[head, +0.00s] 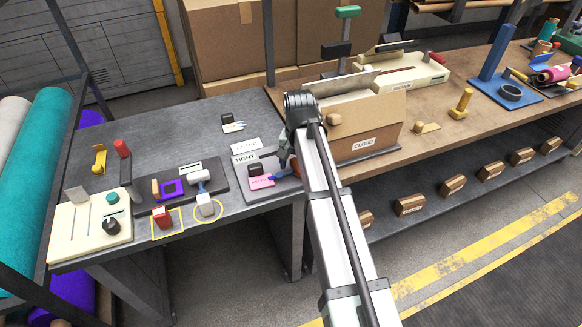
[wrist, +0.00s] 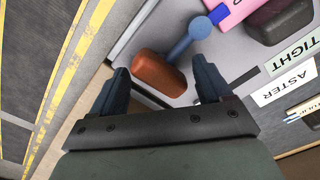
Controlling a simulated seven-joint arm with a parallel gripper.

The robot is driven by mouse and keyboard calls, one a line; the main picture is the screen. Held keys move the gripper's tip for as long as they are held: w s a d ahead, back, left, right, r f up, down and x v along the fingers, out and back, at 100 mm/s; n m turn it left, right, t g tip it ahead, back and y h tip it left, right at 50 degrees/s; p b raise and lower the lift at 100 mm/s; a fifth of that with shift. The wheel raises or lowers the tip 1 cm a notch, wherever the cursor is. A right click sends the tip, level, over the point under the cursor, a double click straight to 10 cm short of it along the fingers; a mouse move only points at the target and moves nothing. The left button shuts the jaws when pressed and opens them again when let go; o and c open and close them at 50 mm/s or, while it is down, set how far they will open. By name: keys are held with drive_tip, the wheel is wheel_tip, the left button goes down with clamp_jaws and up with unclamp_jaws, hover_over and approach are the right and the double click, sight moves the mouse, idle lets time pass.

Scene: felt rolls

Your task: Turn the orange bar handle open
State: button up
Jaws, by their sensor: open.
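The orange bar handle (wrist: 158,73) is a rounded, brownish-orange block in the wrist view. A blue arm joins it to a round blue knob (wrist: 200,28) on a light grey panel (wrist: 185,55). My gripper (wrist: 162,80) is open, with one dark finger on each side of the handle. I see gaps between the handle and both fingers, and cannot tell whether the fingers reach down to its height. In the head view my gripper (head: 284,158) is over the right end of the grey bench, and my arm hides most of the handle there.
A cardboard-coloured box (head: 375,120) stands right of my arm. Other switches, a red block (head: 161,217) and a cream panel (head: 90,230) lie left.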

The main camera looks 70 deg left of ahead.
drive_tip(key=shift+r, duration=2.05)
